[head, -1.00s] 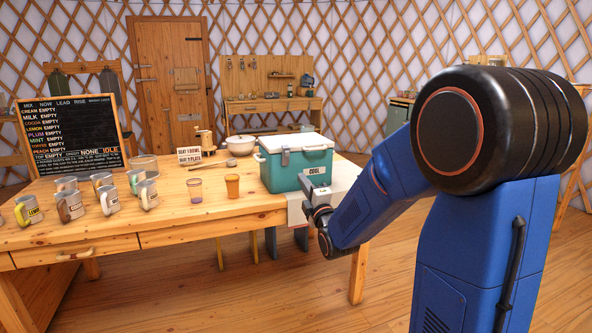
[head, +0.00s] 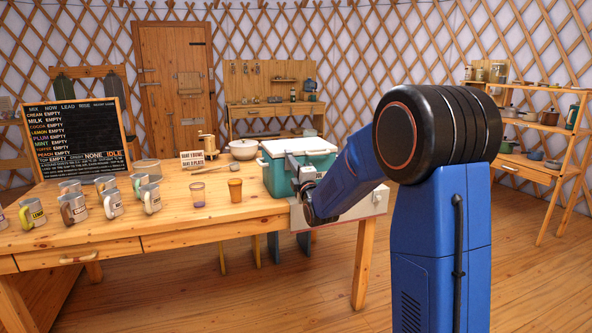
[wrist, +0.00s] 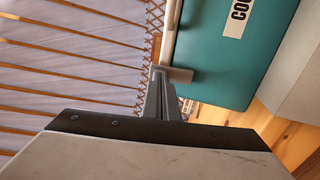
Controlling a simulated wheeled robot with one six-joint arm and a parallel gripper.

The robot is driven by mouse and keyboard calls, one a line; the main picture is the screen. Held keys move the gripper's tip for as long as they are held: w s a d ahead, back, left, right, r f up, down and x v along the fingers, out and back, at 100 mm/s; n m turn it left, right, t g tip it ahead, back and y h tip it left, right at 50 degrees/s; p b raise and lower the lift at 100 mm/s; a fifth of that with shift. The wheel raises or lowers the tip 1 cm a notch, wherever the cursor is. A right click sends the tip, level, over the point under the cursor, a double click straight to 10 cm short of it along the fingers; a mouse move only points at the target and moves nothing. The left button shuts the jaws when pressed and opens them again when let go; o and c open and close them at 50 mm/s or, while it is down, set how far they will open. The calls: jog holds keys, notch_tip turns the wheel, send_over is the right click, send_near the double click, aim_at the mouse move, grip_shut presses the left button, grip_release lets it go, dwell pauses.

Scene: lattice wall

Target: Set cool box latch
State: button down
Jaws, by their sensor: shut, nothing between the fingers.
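The cool box (head: 276,180) is teal with a white lid (head: 275,147) that looks closed, and stands at the table's right end. In the wrist view its teal side (wrist: 215,60) and "COOL" label (wrist: 238,18) appear turned sideways. In the head view my gripper (head: 293,160) is in front of the box and hides the latch and part of the label.
The wooden table (head: 225,222) holds several mugs at left, a purple cup (head: 198,194), an orange cup (head: 235,188) and a white bowl (head: 243,149). A chalkboard (head: 75,140) stands at the back left. A shelf (head: 530,125) is at far right, with open floor before it.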

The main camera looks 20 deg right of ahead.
dwell(0.3)
jog(key=shift+w+r, duration=0.75)
jog(key=shift+r, duration=0.2)
jog(key=shift+s, duration=0.1)
